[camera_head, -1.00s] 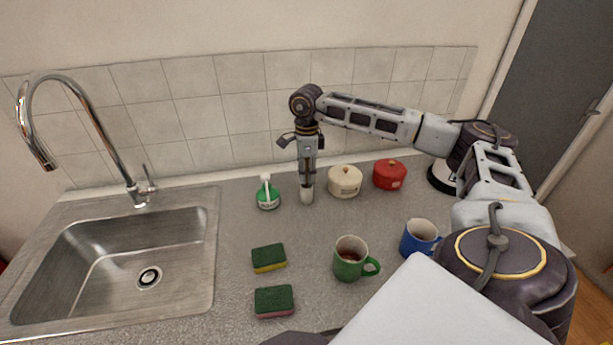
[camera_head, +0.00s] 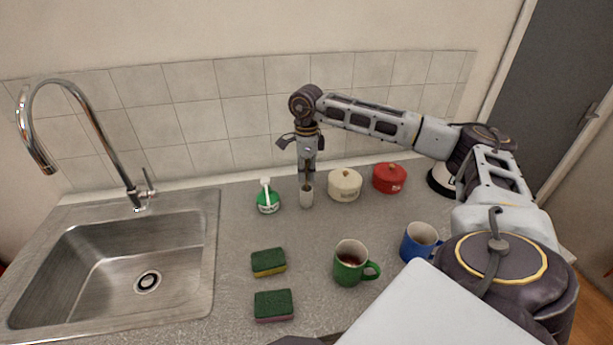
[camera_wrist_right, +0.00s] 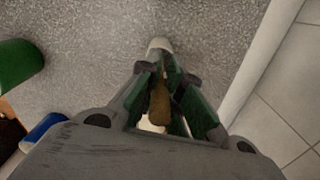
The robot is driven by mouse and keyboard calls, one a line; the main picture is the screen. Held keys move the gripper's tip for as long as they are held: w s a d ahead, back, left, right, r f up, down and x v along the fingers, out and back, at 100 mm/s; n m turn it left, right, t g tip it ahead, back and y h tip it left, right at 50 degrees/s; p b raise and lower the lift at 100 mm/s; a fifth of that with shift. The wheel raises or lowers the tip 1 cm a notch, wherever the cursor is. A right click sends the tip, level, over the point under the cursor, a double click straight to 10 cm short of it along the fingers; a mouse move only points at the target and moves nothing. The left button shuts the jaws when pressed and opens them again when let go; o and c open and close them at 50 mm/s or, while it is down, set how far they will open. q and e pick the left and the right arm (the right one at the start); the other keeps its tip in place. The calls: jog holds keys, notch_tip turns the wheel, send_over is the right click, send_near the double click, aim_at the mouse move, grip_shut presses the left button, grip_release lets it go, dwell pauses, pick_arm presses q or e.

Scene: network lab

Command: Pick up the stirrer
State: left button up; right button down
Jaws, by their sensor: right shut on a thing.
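My right gripper (camera_head: 307,169) points down above a small pale holder (camera_head: 306,197) on the counter near the back wall. It is shut on the stirrer, a brownish, wooden-looking piece (camera_wrist_right: 160,103) between its green-padded fingers in the right wrist view. In the head view only a small part of the stirrer can be made out between the fingertips and the holder. I cannot tell whether its lower end is still inside the holder. The holder's pale rounded edge (camera_wrist_right: 159,44) shows beyond the fingers in the wrist view. My left gripper is not in view.
A green bottle with a white top (camera_head: 267,197) stands left of the holder. A cream pot (camera_head: 344,185) and a red pot (camera_head: 389,178) stand right. Green mug (camera_head: 349,266), blue mug (camera_head: 419,241) and two sponges (camera_head: 268,262) are nearer. The sink (camera_head: 205,275) is left.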

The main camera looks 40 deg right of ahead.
notch_tip(320, 180, up, 9)
jog(key=shift+r, duration=0.1)
dwell(0.4)
dwell(0.5)
